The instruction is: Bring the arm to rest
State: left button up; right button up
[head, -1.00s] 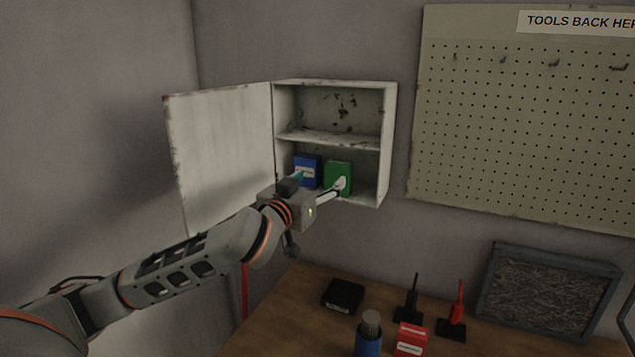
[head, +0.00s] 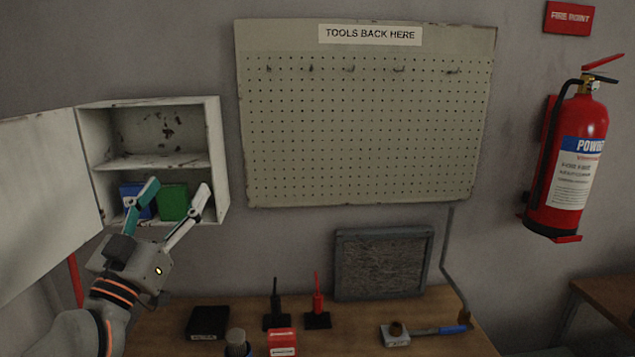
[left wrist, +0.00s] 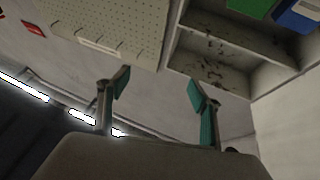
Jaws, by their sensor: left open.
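My left gripper (head: 172,217) is open and empty in front of the lower part of the wall cabinet (head: 217,185), with its fingers pointing up and apart. In the left wrist view its two teal-padded fingers (left wrist: 160,95) are spread with nothing between them. A blue box (head: 130,192) and a green box (head: 173,203) stand side by side on the cabinet's lower level. The left gripper's fingers partly cover the boxes in the head view. In the left wrist view the green box (left wrist: 250,6) and blue box (left wrist: 297,17) show at the top right. My right gripper is in neither view.
The cabinet door (head: 40,190) stands open to the left. A pegboard (head: 365,120) and fire extinguisher (head: 575,155) hang on the wall.

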pick_arm(q)
jog(key=s+d+f+m+g+h, duration=0.4)
jog(key=s+d+f+m+h, duration=0.15)
jog(key=d, duration=0.25)
jog(key=s+d+f+m+g+h, duration=0.3)
jog(key=s+d+f+m+h, duration=0.1)
jog(key=s+d+m+h, duration=0.25)
jog(key=s+a+f+n+g+y, duration=0.1)
jog(key=a+f+g+y, duration=0.3)
jog(key=f, duration=0.8)
jog(key=s+a+f+n+y, duration=0.1)
jog(key=s+f+y, duration=0.1)
jog(key=f+y, duration=0.75)
jog(key=s+a+f+n+g+y, duration=0.2)
jog(key=s+a+f+n+y, duration=0.15)
jog(key=s+a+f, duration=0.5)
jog(key=s+a+f+n+g+y, duration=0.25)
jog(key=a+f+y, duration=0.2)
jog(key=a, duration=0.65)
jog(key=d+f+n+t+h, duration=0.2)
jog(key=d+f+h, duration=0.5)
jog(key=d+f, duration=0.7)
notch_tip(320, 180, down, 2)
jog(key=shift+f+n+t, duration=0.1)
jog(key=shift+n+t, duration=0.3)
jog(key=shift+t, duration=0.05)
